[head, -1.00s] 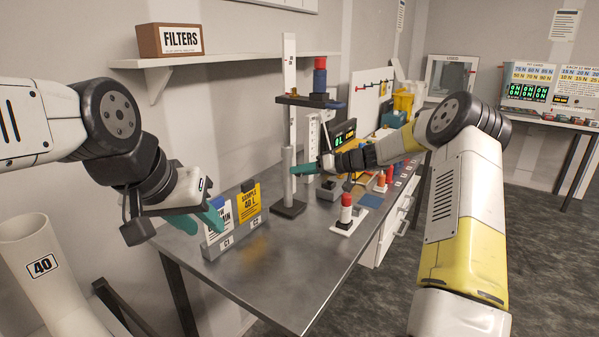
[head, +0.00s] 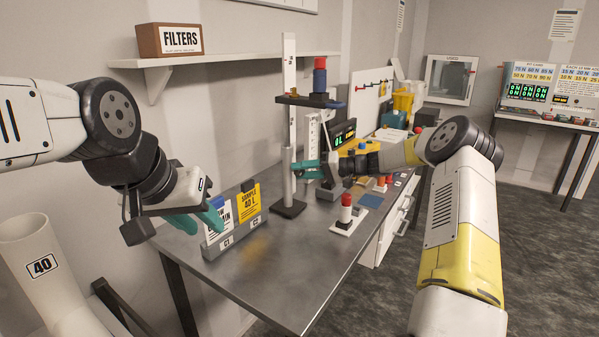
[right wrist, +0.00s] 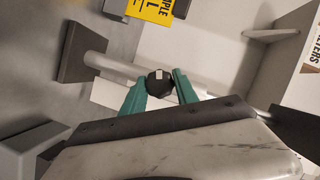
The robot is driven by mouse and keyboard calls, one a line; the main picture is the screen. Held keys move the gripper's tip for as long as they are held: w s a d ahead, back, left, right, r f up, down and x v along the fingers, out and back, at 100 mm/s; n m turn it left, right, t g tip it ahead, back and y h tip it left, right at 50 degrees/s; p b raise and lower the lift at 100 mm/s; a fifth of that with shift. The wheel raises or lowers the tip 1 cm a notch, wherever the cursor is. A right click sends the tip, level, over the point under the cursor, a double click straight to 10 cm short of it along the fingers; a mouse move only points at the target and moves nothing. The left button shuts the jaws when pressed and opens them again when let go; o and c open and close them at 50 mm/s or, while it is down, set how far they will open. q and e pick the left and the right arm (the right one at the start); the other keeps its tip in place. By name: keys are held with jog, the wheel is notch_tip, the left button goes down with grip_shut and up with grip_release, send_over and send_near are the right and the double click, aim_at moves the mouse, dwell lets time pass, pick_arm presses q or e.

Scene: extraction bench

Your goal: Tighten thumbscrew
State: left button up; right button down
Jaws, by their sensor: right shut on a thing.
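A grey post stand (head: 288,178) rises from a dark square base (head: 289,207) on the metal bench. In the right wrist view its post (right wrist: 115,68) runs behind a small dark faceted thumbscrew (right wrist: 159,84). My right gripper (right wrist: 159,88) has its teal fingers on both sides of the thumbscrew and is shut on it. In the head view, my right gripper (head: 306,166) is beside the post, and its fingers hide the thumbscrew. My left gripper (head: 197,220) hangs at the bench's left edge by the card holder, its teal fingers apart and empty.
The card holder (head: 235,238) carries a white card and a yellow sample card (head: 249,203). A platform (head: 311,100) with a blue and red bottle (head: 320,75) is above my right gripper. A red-capped vial (head: 346,209) stands on the right. The bench front (head: 290,285) is clear.

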dwell(0.3)
jog(key=c, duration=0.9)
grip_release()
jog(key=shift+c, duration=0.2)
jog(key=shift+d, duration=0.15)
jog(key=v, duration=0.7)
jog(key=shift+d, duration=0.3)
jog(key=shift+s+r, duration=0.1)
